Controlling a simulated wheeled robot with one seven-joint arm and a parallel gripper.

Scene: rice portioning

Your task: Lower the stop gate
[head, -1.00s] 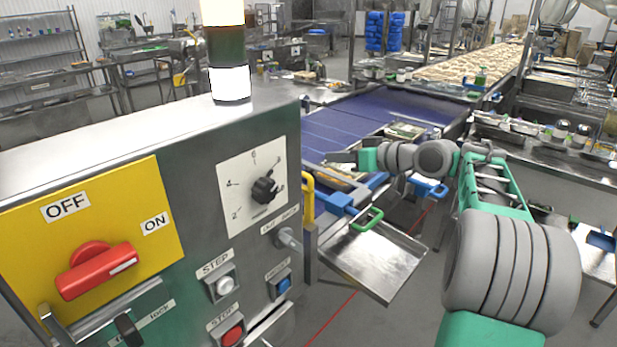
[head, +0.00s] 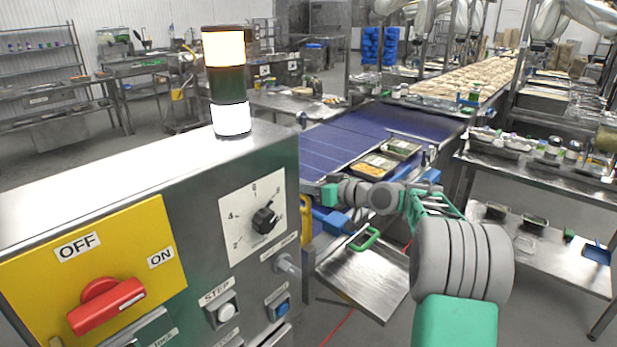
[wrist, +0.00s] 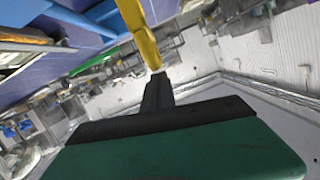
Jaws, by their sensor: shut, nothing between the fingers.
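A yellow upright bar (head: 306,222) stands at the near end of the blue conveyor, just behind the control cabinet's right edge. I cannot tell for sure that it is the stop gate's handle. My gripper (head: 313,187) is beside the top of this bar, its fingers partly hidden by the cabinet edge. In the wrist view the fingers (wrist: 157,92) are shut and empty. The yellow bar (wrist: 140,38) comes down to the fingertips there; whether they touch is unclear. A green handle (head: 364,238) on a blue fitting sits below my gripper.
The control cabinet (head: 110,200) with a lit lamp column (head: 225,85) fills the left. Food trays (head: 372,166) lie on the conveyor belt (head: 335,142). A steel chute (head: 362,280) juts out under the green handle. A steel table (head: 545,165) stands at right.

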